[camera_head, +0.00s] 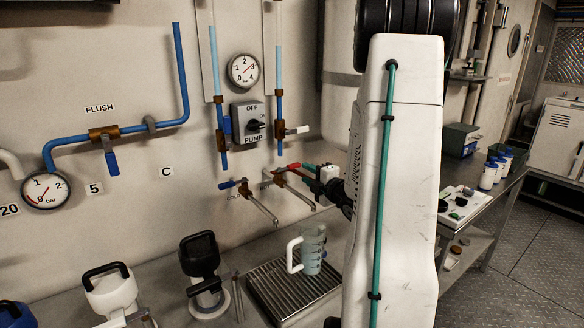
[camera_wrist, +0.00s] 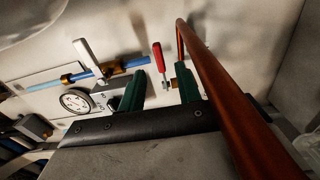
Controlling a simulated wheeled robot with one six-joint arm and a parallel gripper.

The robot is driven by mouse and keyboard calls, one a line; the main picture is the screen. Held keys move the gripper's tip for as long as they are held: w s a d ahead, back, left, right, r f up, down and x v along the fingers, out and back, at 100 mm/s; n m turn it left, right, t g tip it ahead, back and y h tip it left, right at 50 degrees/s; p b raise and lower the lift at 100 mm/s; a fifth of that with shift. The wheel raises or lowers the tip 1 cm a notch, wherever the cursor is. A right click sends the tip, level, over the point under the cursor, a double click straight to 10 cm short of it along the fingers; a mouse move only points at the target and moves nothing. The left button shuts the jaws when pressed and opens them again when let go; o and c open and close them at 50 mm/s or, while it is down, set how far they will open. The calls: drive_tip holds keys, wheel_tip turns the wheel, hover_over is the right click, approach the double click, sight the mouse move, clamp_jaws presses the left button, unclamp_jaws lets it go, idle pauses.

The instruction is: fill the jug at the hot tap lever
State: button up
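The hot tap (camera_head: 281,181) has a red lever (camera_head: 290,167) and a spout pointing out from the wall. The cold tap (camera_head: 246,188) with its blue lever stands to its left. A clear jug (camera_head: 312,254) with a white handle stands upright on the drip tray, below the end of the hot spout; its contents are unclear. My gripper (camera_head: 318,176) is close to the right of the hot tap. In the wrist view my gripper (camera_wrist: 163,84) has its green fingers apart, with the red lever (camera_wrist: 159,58) showing between and beyond them; contact cannot be seen.
A slatted drip tray (camera_head: 270,305) lies on the counter. A copper-coloured pipe (camera_wrist: 222,88) crosses close in the wrist view. The pump switch box (camera_head: 248,121) and pipes are on the wall. Black and white handled vessels (camera_head: 200,255) stand left. A side bench (camera_head: 465,205) holds bottles.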

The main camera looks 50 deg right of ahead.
sight(296, 167)
drive_tip(key=x, duration=0.7)
drive_tip(key=shift+w, duration=0.4)
drive_tip(key=shift+c, duration=0.3)
